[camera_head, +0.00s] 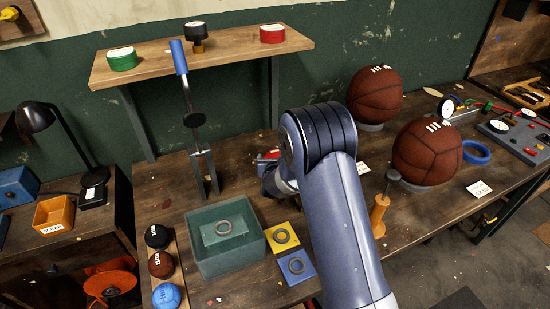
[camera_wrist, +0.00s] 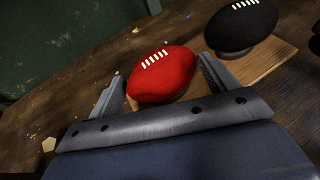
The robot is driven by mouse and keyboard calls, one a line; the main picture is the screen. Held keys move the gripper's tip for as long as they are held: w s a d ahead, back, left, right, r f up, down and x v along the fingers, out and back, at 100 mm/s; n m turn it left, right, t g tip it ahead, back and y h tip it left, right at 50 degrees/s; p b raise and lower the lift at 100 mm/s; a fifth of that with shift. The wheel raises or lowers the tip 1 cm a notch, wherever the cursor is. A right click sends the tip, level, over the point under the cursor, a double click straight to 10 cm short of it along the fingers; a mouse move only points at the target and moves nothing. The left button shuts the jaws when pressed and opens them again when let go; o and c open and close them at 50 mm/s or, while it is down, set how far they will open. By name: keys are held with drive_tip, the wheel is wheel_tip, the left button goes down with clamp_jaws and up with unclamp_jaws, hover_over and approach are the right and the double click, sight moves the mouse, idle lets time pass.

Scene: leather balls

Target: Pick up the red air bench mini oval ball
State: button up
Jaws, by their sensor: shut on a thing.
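The red oval ball (camera_wrist: 163,76) with white laces sits between the two fingers of my gripper (camera_wrist: 160,88) in the wrist view. The gripper is shut on it, with one finger at each side. In the head view a small red patch of the ball (camera_head: 271,154) shows beside my gripper (camera_head: 268,172); my arm hides the rest. The wrist view does not make clear whether the ball touches anything below.
A black oval ball (camera_wrist: 240,25) stands on a wooden board (camera_wrist: 262,66); brown (camera_head: 161,264) and blue (camera_head: 167,297) balls are in the same row. A green bin (camera_head: 223,262), a lever tool (camera_head: 196,120) and two large brown balls (camera_head: 427,152) stand on the bench.

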drive_tip(key=shift+c, duration=1)
